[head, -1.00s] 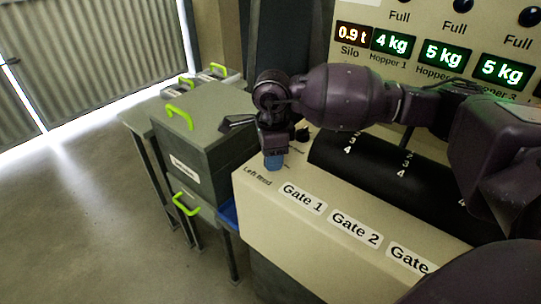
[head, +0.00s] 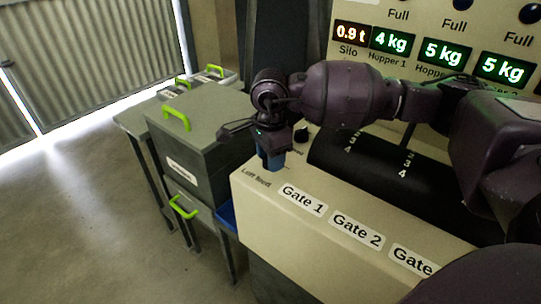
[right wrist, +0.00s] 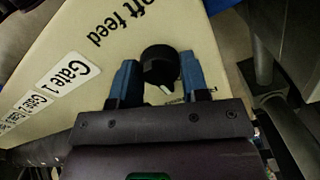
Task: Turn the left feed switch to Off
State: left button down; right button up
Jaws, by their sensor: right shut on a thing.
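The left feed switch is a round black knob (right wrist: 160,65) with a white pointer mark, on the cream panel beside the words "Left feed". In the right wrist view the pointer is toward the bottom, slightly right. My right gripper (right wrist: 158,72) has its two blue fingers on either side of the knob and is shut on it. In the head view the right gripper (head: 271,160) points down at the panel's left end and hides this knob. My left gripper is not in view.
Another black knob (head: 302,135) stands just behind my right gripper. Labels for Gate 1 (head: 302,199) and Gate 2 run along the panel front. Black drums and the lit display board (head: 445,52) are behind. Grey boxes with green handles (head: 185,135) stand at the left.

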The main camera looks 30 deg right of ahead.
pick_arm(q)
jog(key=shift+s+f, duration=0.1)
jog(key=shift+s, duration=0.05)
pick_arm(e)
jog(key=o, duration=0.9)
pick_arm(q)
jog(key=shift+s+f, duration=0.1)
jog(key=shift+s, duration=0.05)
pick_arm(e)
jog(key=shift+r, duration=0.5)
notch_tip(320, 180, up, 4)
jog(key=shift+r+p, duration=0.2)
jog(key=shift+p, duration=0.2)
notch_tip(320, 180, up, 5)
jog(key=shift+f+p, duration=0.15)
jog(key=shift+p, duration=0.15)
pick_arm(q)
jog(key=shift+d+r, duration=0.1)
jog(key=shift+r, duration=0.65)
pick_arm(e)
jog(key=shift+r, duration=0.4)
